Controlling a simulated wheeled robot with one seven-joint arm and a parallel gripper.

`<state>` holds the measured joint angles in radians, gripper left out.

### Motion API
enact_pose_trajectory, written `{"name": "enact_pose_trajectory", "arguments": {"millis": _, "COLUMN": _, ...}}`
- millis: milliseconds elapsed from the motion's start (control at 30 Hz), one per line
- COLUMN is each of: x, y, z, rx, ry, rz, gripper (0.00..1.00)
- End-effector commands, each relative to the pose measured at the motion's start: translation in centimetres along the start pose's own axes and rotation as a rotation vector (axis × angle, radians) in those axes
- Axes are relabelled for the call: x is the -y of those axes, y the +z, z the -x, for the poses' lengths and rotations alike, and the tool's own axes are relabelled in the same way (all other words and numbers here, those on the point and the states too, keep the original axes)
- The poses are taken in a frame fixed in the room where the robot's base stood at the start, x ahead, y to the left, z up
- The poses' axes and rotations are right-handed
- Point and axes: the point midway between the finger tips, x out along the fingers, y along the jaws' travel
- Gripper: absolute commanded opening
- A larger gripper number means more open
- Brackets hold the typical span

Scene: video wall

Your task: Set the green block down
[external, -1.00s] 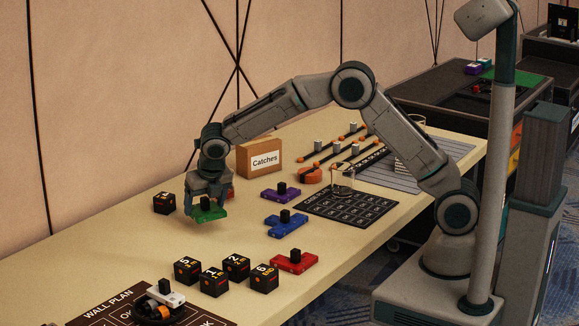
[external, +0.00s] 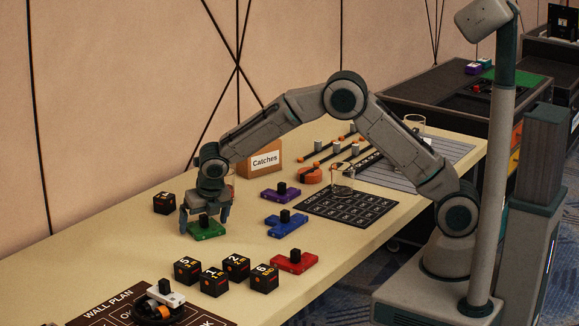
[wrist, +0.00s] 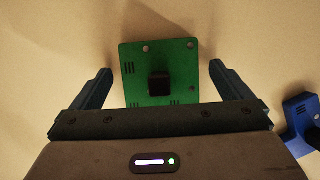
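The green block (external: 207,231) is a flat green plate with a black knob on top. It lies on the beige table, and its plate and knob show in the wrist view (wrist: 160,68). My gripper (external: 206,221) is low over it, pointing down. In the wrist view my gripper (wrist: 160,85) is open, with one finger on each side of the green plate and a gap on both sides. The fingers do not touch the knob.
A blue block (external: 286,224), a purple block (external: 281,193) and a red block (external: 294,262) lie to the right. Several black numbered cubes (external: 213,281) stand in front, and another black cube (external: 164,203) stands to the left. A Catches box (external: 263,160) is behind.

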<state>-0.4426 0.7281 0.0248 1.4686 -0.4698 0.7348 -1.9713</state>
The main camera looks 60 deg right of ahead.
Motion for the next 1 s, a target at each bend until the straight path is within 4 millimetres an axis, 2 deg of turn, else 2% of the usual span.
{"name": "enact_pose_trajectory", "arguments": {"millis": 167, "x": 0.0, "y": 0.0, "z": 0.0, "rx": 0.000, "ry": 0.000, "rz": 0.000, "gripper": 0.99}}
{"name": "enact_pose_trajectory", "arguments": {"millis": 300, "x": -0.1, "y": 0.2, "z": 0.9, "rx": 0.001, "ry": 0.002, "rz": 0.000, "gripper": 0.99}}
{"name": "enact_pose_trajectory", "arguments": {"millis": 367, "x": -0.1, "y": 0.2, "z": 1.8, "rx": 0.002, "ry": 0.003, "rz": -0.001, "gripper": 0.99}}
{"name": "enact_pose_trajectory", "arguments": {"millis": 733, "x": -0.1, "y": 0.2, "z": 9.4, "rx": 0.002, "ry": 0.003, "rz": 0.000, "gripper": 0.99}}
{"name": "enact_pose_trajectory", "arguments": {"millis": 900, "x": 0.0, "y": 0.2, "z": 11.6, "rx": 0.002, "ry": 0.001, "rz": -0.001, "gripper": 0.99}}
{"name": "enact_pose_trajectory", "arguments": {"millis": 1000, "x": 0.0, "y": 0.1, "z": 12.1, "rx": 0.001, "ry": 0.000, "rz": 0.000, "gripper": 0.99}}
